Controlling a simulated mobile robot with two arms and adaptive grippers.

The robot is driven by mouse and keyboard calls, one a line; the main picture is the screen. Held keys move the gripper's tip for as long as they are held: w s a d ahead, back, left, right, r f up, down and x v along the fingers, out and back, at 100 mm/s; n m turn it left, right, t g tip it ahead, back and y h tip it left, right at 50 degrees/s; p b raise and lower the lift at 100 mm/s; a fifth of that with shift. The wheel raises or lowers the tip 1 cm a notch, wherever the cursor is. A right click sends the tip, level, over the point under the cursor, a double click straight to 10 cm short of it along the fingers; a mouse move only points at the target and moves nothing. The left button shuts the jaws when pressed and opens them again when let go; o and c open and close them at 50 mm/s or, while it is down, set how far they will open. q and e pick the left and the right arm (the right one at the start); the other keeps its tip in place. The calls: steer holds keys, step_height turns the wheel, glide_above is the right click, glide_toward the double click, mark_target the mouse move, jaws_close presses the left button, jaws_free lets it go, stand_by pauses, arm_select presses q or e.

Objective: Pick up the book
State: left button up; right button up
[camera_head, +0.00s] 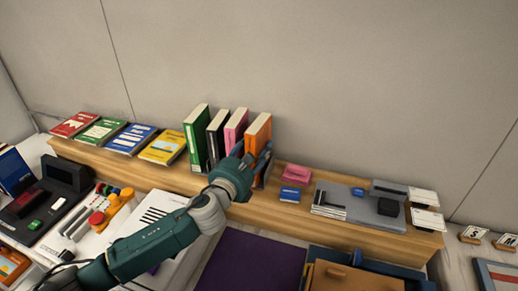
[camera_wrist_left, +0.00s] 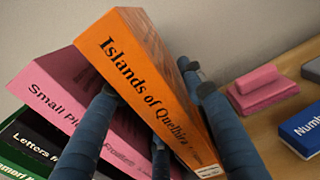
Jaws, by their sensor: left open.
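An orange book (camera_head: 258,128), titled "Islands of Quelhira" or similar, stands upright at the right end of a short row on the wooden shelf. My left gripper (camera_head: 252,160) is at this book, its arm reaching in from the lower left. In the left wrist view, the orange book (camera_wrist_left: 150,90) lies between the spread dark-blue fingers of my left gripper (camera_wrist_left: 158,100). Whether the fingers touch the covers cannot be told. My right gripper is out of view.
A pink book (camera_head: 236,122), a black book (camera_head: 214,138) and a green book (camera_head: 196,135) stand to the left. Flat books, including a yellow one (camera_head: 163,147), lie further left. Pink erasers (camera_head: 296,173) and a blue box (camera_head: 289,194) lie to the right.

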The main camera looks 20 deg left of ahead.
arm_select(q)
steer(key=c, duration=0.8)
steer(key=shift+r, duration=0.1)
jaws_close()
